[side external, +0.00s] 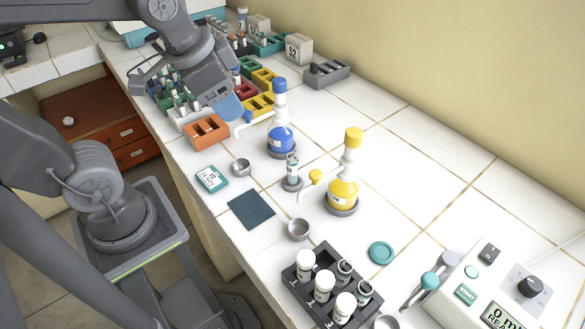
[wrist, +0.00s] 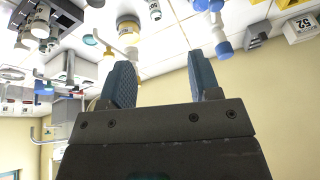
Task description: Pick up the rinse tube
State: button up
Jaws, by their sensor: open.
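A small clear tube with a pale label (side external: 292,167) stands upright in a round grey holder (side external: 291,184), between a blue wash bottle (side external: 281,138) and a yellow wash bottle (side external: 342,190). I take it for the rinse tube; I cannot read its label. My gripper (side external: 230,106) is above the coloured racks, left of the blue bottle and away from the tube. In the wrist view my gripper (wrist: 160,62) shows two blue fingers spread apart with nothing between them. That view is upside down, with bench things along its top edge.
An orange rack (side external: 206,130) and several tube racks lie under and behind my gripper. A black rack of white-capped bottles (side external: 325,248), a teal disc (side external: 381,253) and a control box (side external: 500,287) are in front. Metal cups and a dark mat (side external: 251,210) lie near the edge. The right rear bench is clear.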

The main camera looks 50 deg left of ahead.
jog(key=w+d+f+m+g, duration=0.1)
jog(key=w+f+m+g, duration=0.15)
jog(key=w+m, duration=0.45)
jog(key=m+g, duration=0.2)
jog(key=m, duration=0.3)
send_over(292, 156)
notch_tip(292, 156, down, 4)
jog(key=f, duration=0.8)
jog(key=shift+w+a+f, duration=0.15)
jog(key=shift+w, duration=0.15)
jog(key=shift+s+f, duration=0.15)
jog(key=shift+f, duration=1.2)
jog(key=shift+s+f, duration=0.1)
jog(key=shift+f, duration=1.2)
jog(key=shift+c, duration=0.5)
jog(key=c, duration=0.9)
